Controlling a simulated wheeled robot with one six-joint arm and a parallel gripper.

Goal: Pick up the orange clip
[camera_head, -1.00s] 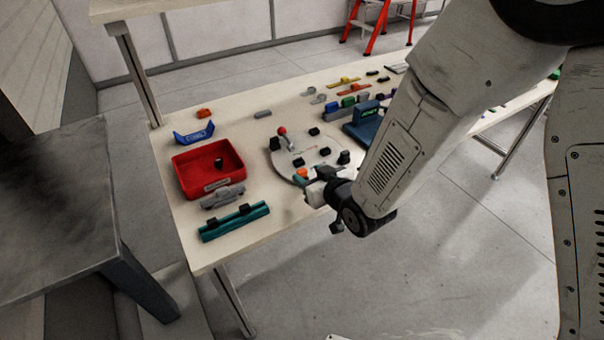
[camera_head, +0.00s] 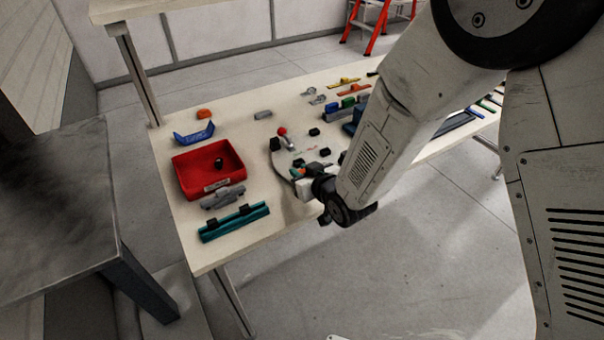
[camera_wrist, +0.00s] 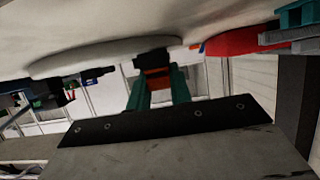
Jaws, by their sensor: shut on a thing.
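The orange clip (camera_wrist: 157,80) sits between the two teal fingers of my gripper (camera_wrist: 158,88) in the wrist view, with a black block (camera_wrist: 153,58) right beyond it. My gripper is shut on the clip. In the head view a small orange part of the clip (camera_head: 297,172) shows at my gripper (camera_head: 303,173), by the near edge of the pale round plate (camera_head: 284,163). My arm hides part of the plate. I cannot tell whether the clip still touches the black block or the plate.
A red bin (camera_head: 187,184), a grey part (camera_head: 222,197) and a teal rail (camera_head: 234,222) lie left of my gripper. A red-knobbed lever (camera_head: 283,132) and black blocks stand on the plate. A blue bracket (camera_head: 194,134) and another orange piece (camera_head: 204,113) lie farther back.

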